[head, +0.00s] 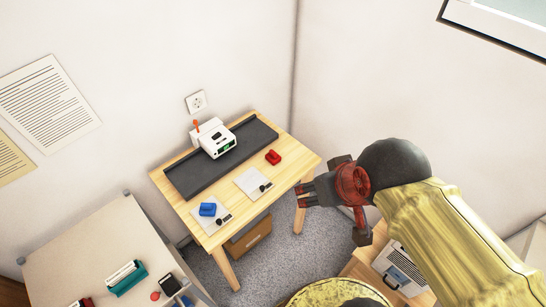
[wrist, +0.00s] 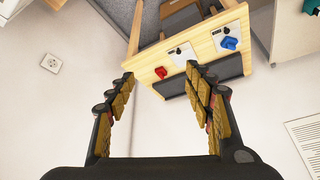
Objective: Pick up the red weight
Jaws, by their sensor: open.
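The red weight (head: 273,157) is a small red block on the right part of the wooden table, beside the dark tray. It also shows in the wrist view (wrist: 162,72), between and beyond my fingers. My gripper (head: 303,193) is to the right of the table in the head view, apart from the weight. Its two fingers (wrist: 162,92) are spread wide with nothing between them.
The wooden table (head: 187,209) also bears a dark tray (head: 188,181), a white device (head: 215,138) with a green display, a blue block (head: 208,209) and white plates. A side desk (head: 75,255) stands at lower left. A cardboard box (head: 249,238) sits below the table. Walls close the corner behind.

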